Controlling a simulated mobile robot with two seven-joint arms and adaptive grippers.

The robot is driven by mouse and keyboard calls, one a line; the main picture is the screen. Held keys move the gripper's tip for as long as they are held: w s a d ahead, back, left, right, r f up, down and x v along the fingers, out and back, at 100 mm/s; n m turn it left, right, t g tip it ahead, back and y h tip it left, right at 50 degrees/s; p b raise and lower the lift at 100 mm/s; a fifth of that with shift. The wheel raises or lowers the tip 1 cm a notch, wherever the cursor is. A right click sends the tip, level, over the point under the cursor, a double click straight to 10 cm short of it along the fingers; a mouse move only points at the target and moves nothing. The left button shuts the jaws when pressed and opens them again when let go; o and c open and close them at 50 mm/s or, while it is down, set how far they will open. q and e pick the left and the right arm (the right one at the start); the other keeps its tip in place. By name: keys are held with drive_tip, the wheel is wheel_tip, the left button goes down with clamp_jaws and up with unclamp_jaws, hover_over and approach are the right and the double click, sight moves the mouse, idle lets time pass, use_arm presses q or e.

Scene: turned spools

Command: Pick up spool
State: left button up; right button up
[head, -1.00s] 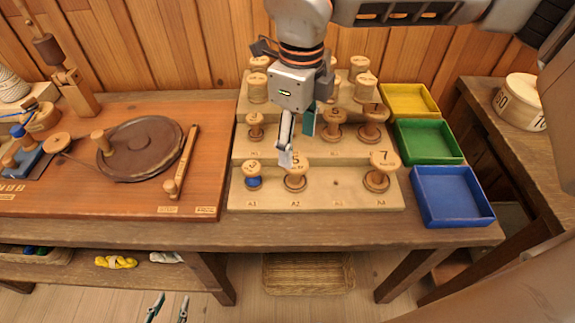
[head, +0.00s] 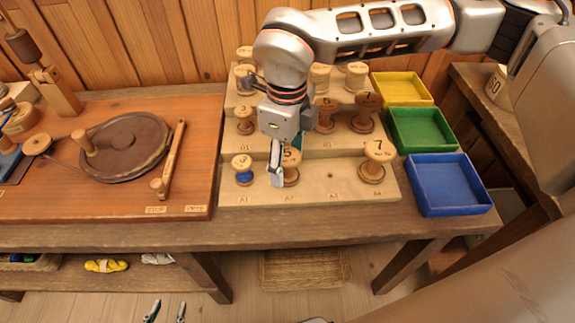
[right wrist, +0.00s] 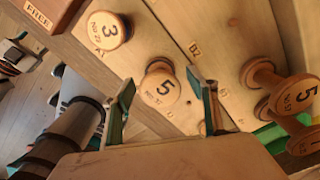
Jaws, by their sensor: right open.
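A stepped wooden rack (head: 325,190) holds several turned spools. On its front step stand a spool marked 3 with blue thread (head: 242,172), a bare spool marked 5 (head: 291,173), and a bare spool marked 7 (head: 377,158). My right gripper (head: 286,163) is open at the spool marked 5, its fingers partly hiding it. In the right wrist view, that spool's numbered top (right wrist: 160,88) lies between the two spread fingertips, with gaps on both sides. My left gripper (head: 166,310) is open and empty at the bottom edge, below the bench top.
Yellow (head: 402,89), green (head: 422,130) and blue (head: 449,185) trays stand right of the rack. A board with a dark round disc (head: 125,148) lies to the left. More spools stand on the rack's higher steps, close behind my right gripper. Place A3 is bare.

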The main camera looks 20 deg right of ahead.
drive_tip(key=c, duration=1.2)
drive_tip(key=shift+r, duration=0.1)
